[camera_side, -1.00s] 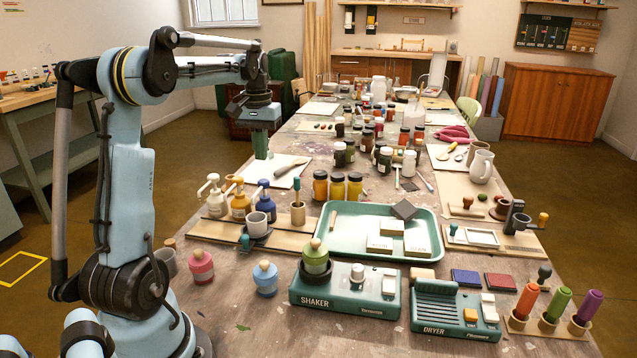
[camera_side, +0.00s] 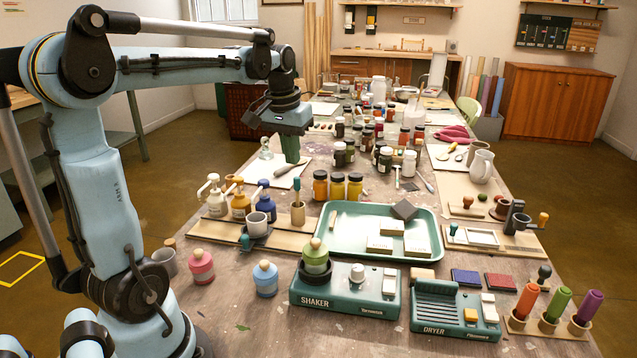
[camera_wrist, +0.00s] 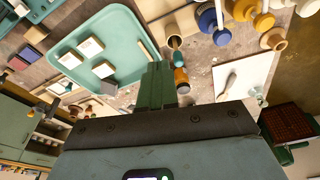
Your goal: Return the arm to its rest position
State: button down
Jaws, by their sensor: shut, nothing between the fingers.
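My gripper (camera_side: 290,158) hangs from the blue-grey arm, fingers pointing down, above the far left part of the table in the side view. Its green fingers are closed together with nothing between them. In the wrist view the shut fingers (camera_wrist: 158,85) show at the middle, with the table beyond. In the side view they overlap a white sheet (camera_side: 297,172) that has a dark tool lying on it. I cannot tell the exact height above the table.
Pump bottles (camera_side: 240,204) and amber jars (camera_side: 337,186) stand nearer the camera. A green tray (camera_side: 330,243) holds pale blocks. A shaker (camera_side: 345,292) and dryer (camera_side: 455,312) sit at the front. Many jars crowd the table's middle. The floor left of the table (camera_side: 200,150) is clear.

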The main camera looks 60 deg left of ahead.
jog(key=s+d+f+m+t, duration=0.2)
jog(key=d+f+m, duration=0.1)
jog(key=d, duration=0.7)
jog(key=s+d+f+m+t+h, duration=0.1)
jog(key=s+d+f+m+t, duration=0.2)
jog(key=d, duration=0.7)
jog(key=shift+s+d+f, duration=0.15)
jog(key=shift+s+f, duration=0.15)
jog(key=shift+f, duration=0.05)
